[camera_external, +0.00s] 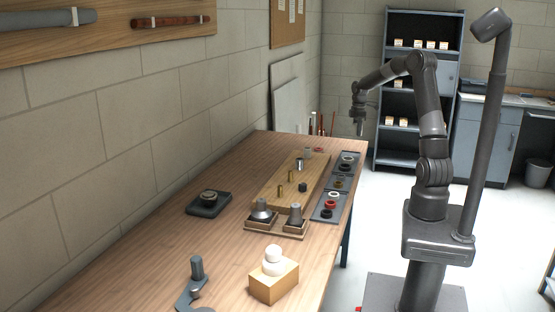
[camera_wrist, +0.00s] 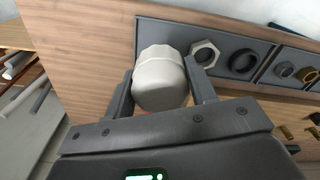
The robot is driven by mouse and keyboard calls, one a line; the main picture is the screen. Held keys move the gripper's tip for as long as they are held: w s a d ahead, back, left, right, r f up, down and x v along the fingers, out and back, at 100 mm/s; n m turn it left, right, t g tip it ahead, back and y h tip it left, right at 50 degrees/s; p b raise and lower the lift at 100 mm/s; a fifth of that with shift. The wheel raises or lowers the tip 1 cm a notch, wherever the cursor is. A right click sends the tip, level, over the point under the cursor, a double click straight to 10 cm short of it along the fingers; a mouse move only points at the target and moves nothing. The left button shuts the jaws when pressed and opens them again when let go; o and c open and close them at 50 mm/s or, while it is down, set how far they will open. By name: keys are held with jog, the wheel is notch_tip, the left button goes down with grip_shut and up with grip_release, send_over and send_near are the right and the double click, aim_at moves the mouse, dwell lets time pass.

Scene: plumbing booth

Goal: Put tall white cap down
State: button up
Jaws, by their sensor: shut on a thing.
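The tall white cap (camera_wrist: 160,75) is between the two fingers of my gripper (camera_wrist: 160,92) in the wrist view. It has a rounded body and a faceted collar. My gripper is shut on it. Behind the cap in that view are the wooden tabletop and the near end of a grey tray (camera_wrist: 172,30); I cannot tell whether the cap touches either. In the external view my gripper (camera_external: 359,128) hangs over the far right edge of the workbench, and the cap is too small to make out there.
On the workbench (camera_external: 150,255) stand a wooden board with pegs (camera_external: 308,172), a black device (camera_external: 208,203) and a wooden block (camera_external: 275,285) with a white rounded piece. Bare wood lies left of the tray.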

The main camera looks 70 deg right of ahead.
jog(key=w+a+n, duration=0.1)
jog(key=w+a, duration=0.4)
jog(key=w, duration=0.2)
jog(key=w+a+n, duration=0.2)
jog(key=w+a, duration=0.3)
jog(key=w, duration=0.2)
jog(key=w+a+n, duration=0.1)
jog(key=w+a, duration=0.4)
jog(key=w, duration=0.2)
jog(key=shift+w+a+r+n, duration=0.15)
jog(key=shift+w+r+n, duration=0.1)
jog(key=shift+n, duration=0.05)
jog(key=w+a+n, duration=0.2)
jog(key=w+a, duration=0.4)
jog(key=a, duration=0.6)
jog(key=w+a+n, duration=0.2)
jog(key=w+a, duration=0.5)
jog(key=a, duration=0.6)
jog(key=n, duration=0.8)
send_over(236, 246)
notch_tip(236, 246, down, 6)
jog(key=shift+f, duration=3.05)
